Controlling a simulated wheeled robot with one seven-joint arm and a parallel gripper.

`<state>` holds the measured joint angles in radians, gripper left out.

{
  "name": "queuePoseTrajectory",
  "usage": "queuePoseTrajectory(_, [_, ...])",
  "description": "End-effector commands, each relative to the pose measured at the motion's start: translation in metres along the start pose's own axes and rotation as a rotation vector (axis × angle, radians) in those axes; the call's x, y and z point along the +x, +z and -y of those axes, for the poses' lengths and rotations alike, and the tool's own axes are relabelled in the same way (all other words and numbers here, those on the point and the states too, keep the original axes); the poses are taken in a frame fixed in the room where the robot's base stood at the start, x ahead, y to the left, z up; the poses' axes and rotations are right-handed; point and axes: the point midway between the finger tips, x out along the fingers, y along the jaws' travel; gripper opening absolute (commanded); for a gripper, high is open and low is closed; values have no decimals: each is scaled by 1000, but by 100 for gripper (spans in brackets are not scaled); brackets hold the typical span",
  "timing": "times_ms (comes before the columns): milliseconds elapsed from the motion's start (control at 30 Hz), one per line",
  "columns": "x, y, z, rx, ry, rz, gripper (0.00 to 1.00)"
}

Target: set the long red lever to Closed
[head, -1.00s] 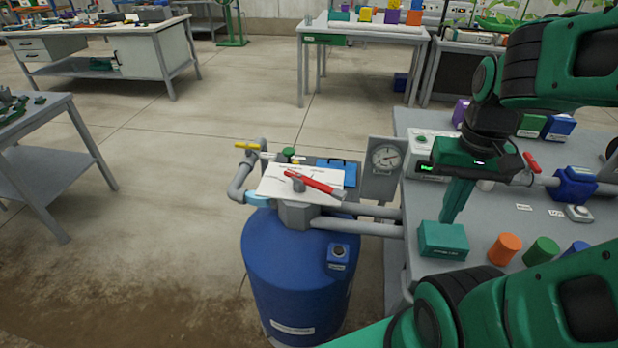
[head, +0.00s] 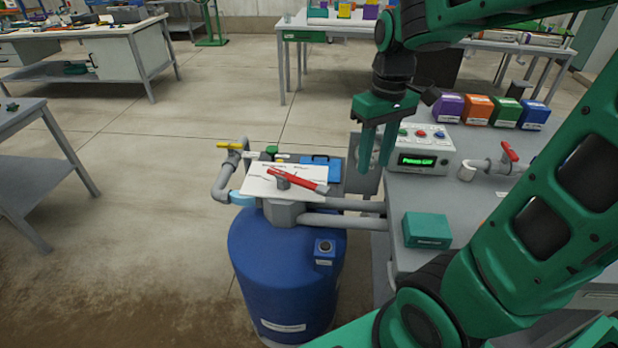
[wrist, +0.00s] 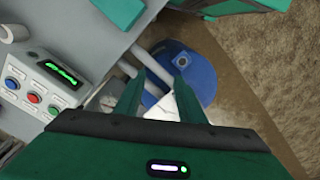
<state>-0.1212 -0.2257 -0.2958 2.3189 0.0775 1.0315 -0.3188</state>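The long red lever (head: 297,180) sits on a grey valve body above the blue barrel (head: 285,275). The lever cannot be made out there.
A yellow-handled valve (head: 230,146) and a small green knob (head: 271,150) stand behind the plate. Grey pipes (head: 350,221) run right to the bench. A teal box (head: 427,230), a control box (head: 418,150) and a smaller red-handled valve (head: 509,151) are on the bench. Floor left of the barrel is clear.

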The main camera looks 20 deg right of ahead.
Motion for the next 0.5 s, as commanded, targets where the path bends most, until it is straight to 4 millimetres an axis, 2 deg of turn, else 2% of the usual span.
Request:
queuePoseTrajectory(33, [1, -22, 11, -87, 2, 4, 36])
queuePoseTrajectory(200, [4, -78, 48, -345, 11, 7, 36])
queuePoseTrajectory(333, [7, -105, 71, -480, 19, 7, 36])
queuePoseTrajectory(500, [10, -119, 85, -557, 24, 6, 36])
